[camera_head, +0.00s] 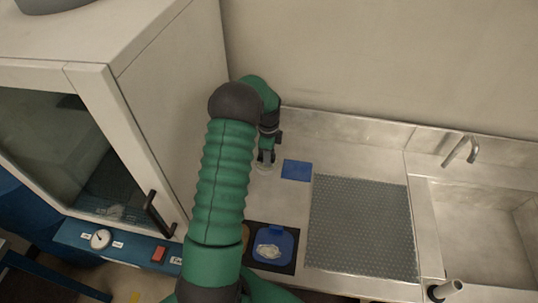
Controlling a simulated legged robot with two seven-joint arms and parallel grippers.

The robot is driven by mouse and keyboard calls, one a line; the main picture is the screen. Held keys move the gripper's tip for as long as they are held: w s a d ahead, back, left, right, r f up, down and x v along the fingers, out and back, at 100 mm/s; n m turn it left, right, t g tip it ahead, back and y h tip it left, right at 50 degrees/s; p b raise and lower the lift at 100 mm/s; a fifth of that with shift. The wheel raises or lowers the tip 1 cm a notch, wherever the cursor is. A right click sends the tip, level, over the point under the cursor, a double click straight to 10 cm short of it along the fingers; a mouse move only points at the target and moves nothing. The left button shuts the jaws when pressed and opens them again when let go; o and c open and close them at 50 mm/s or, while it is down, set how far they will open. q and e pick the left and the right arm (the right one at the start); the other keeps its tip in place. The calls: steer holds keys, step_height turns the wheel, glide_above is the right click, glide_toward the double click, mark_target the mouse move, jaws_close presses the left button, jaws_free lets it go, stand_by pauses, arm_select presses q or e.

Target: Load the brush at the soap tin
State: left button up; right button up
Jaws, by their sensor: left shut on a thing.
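My left gripper (267,154) is small in the picture, at the back of the steel counter, pointing down. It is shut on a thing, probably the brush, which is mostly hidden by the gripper. A small round pale tin (264,168), which looks like the soap tin, sits on the counter right below the fingertips. I cannot tell whether the held thing touches it. My right gripper is not in view.
A blue pad (296,170) lies just right of the tin. A grey perforated mat (361,228) covers the middle counter, with a sink (480,235) and tap (462,149) at right. A blue tray (273,246) holds something white. A cabinet (165,90) stands at left.

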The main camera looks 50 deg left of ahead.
arm_select(q)
steer(key=shift+s+f, duration=0.1)
step_height(320, 180, up, 3)
steer(key=shift+f+p, duration=0.2)
steer(key=shift+p, duration=0.95)
step_height(320, 180, up, 5)
steer(key=p, duration=0.3)
steer(key=shift+f+p, duration=0.2)
steer(key=shift+p, duration=0.1)
